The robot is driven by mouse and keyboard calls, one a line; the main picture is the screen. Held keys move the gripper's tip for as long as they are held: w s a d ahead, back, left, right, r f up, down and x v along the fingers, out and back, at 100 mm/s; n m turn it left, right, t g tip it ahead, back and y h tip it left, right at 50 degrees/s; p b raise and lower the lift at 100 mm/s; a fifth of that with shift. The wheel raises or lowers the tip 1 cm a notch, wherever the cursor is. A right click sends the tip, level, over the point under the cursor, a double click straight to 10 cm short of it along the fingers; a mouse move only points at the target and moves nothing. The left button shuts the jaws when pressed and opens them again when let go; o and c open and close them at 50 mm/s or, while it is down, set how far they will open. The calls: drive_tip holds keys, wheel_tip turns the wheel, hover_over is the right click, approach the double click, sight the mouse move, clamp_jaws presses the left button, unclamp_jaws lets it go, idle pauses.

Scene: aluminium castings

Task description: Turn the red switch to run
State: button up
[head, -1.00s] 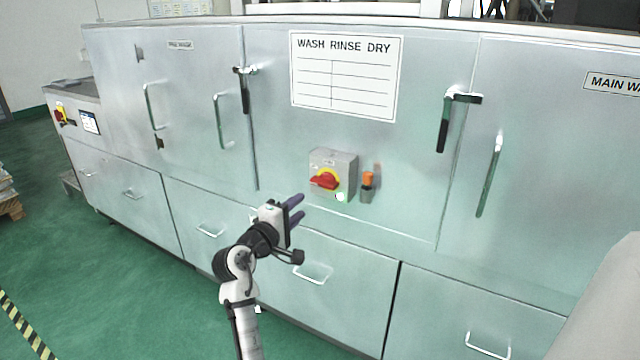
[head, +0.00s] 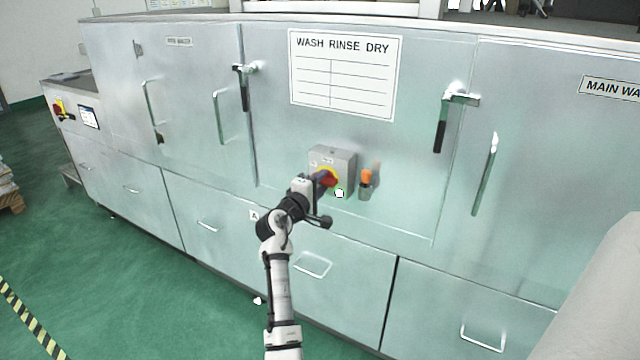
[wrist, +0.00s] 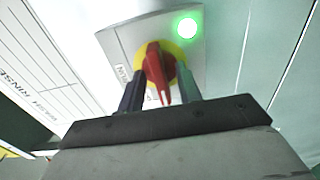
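The red switch (head: 331,179) is a red rotary handle on a yellow disc, on the grey switch box (head: 345,160) fixed to the front of the metal washing machine. In the head view my gripper (head: 320,178) is at the switch and partly covers it. In the wrist view the red switch (wrist: 156,72) lies between the two dark fingers of my gripper (wrist: 160,85). The fingers are open, one on each side of the handle, with a narrow gap visible.
A lit green lamp (wrist: 187,27) sits on the switch box near the handle. An orange-topped fitting (head: 366,183) sticks out right of the box. Door handles (head: 447,122) project from the panels. Drawers with pulls (head: 313,265) lie below.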

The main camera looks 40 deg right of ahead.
drive_tip(key=shift+c, duration=0.3)
clamp_jaws()
drive_tip(key=shift+f+m+b, duration=0.15)
drive_tip(key=shift+m+b, duration=0.15)
drive_tip(key=shift+b, duration=0.25)
drive_tip(key=m+b, duration=1.6)
drive_tip(key=m, duration=0.1)
drive_tip(key=shift+b, duration=0.3)
drive_tip(key=shift+m, duration=0.3)
